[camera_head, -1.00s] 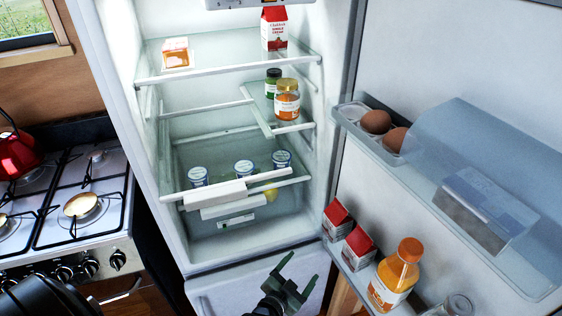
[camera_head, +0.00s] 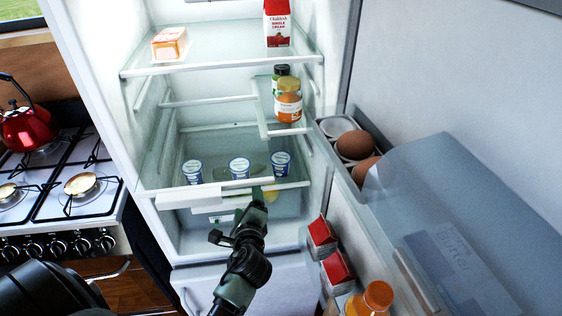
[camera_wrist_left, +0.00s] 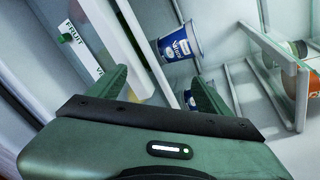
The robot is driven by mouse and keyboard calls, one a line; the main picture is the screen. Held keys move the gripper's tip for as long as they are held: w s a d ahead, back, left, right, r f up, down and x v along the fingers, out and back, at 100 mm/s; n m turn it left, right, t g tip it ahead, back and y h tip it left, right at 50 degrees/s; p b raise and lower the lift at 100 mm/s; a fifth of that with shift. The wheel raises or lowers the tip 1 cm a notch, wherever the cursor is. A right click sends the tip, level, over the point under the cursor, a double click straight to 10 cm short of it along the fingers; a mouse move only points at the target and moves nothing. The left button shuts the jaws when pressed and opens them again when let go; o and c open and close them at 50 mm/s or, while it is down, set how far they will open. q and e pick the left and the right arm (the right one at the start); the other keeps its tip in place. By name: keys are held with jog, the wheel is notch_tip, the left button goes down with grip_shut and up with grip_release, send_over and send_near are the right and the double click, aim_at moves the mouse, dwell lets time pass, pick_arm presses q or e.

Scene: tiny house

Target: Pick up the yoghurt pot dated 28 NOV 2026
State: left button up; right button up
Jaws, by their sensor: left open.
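Three white-and-blue yoghurt pots stand in a row on the lower glass shelf of the open fridge: left pot (camera_head: 192,171), middle pot (camera_head: 239,168) and right pot (camera_head: 281,163). Their dates are too small to read. My left gripper (camera_head: 240,215) is open and empty, in front of and below the shelf's front edge. In the left wrist view, the open fingers (camera_wrist_left: 158,88) point towards the shelf. One pot (camera_wrist_left: 179,44) shows beyond them, and part of another pot (camera_wrist_left: 189,99) shows by the right finger. My right gripper is not in view.
The fridge door stands open at right with eggs (camera_head: 355,145), red-topped cartons (camera_head: 322,236) and an orange-capped bottle (camera_head: 372,298). Jars (camera_head: 288,101) stand on a small shelf above the right pot. A drawer labelled FRUIT (camera_wrist_left: 84,45) is below the pots. The stove (camera_head: 70,185) is left.

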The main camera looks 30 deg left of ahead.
aim_at(282, 152)
pick_arm(q)
jog(key=w+d+r+m+t, duration=0.1)
jog(key=w+m, duration=0.2)
jog(key=m, duration=0.1)
jog(key=w+d+r+m+t+h, duration=0.1)
jog(key=w+d+m+t, duration=0.1)
jog(key=m, duration=0.3)
jog(key=w+d+r+m+t, duration=0.1)
jog(key=w+r+m, duration=0.1)
jog(key=w+m, duration=0.2)
jog(key=shift+d+r, duration=0.1)
jog(key=shift+d, duration=0.1)
jog(key=shift+w+m+h, duration=0.3)
jog(key=shift+w+m, duration=0.1)
jog(key=x, duration=0.7)
jog(key=shift+w, duration=0.15)
jog(key=shift+r, duration=0.1)
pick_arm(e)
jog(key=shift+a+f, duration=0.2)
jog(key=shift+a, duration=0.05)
pick_arm(q)
jog(key=shift+c, duration=0.3)
jog(key=c, duration=1.6)
